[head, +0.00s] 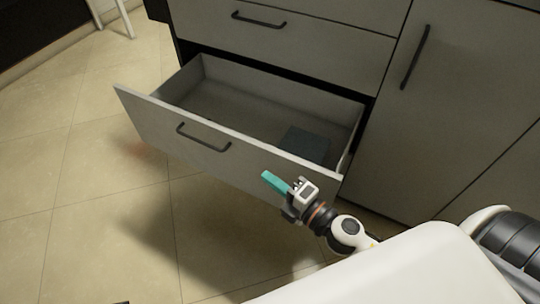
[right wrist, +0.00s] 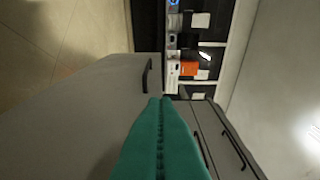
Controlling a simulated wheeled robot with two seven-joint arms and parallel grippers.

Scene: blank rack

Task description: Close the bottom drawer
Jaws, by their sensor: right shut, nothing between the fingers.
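The bottom drawer (head: 190,139) is pulled far out of the grey cabinet, with a dark handle (head: 203,138) on its front. A flat dark blue-grey item (head: 304,144) lies inside it at the right. My right gripper (head: 268,178), with teal fingers, is shut and empty in front of the right part of the drawer front. I cannot tell if it touches. In the right wrist view the shut teal fingers (right wrist: 160,115) point along the grey drawer front (right wrist: 85,110), with its handle (right wrist: 146,75) ahead. My left gripper is not in view.
A closed upper drawer (head: 290,35) is above, and a closed cabinet door (head: 430,100) is to the right. The tiled floor (head: 70,200) in front and to the left is clear. A pale chair or stool leg (head: 125,18) stands at the far left.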

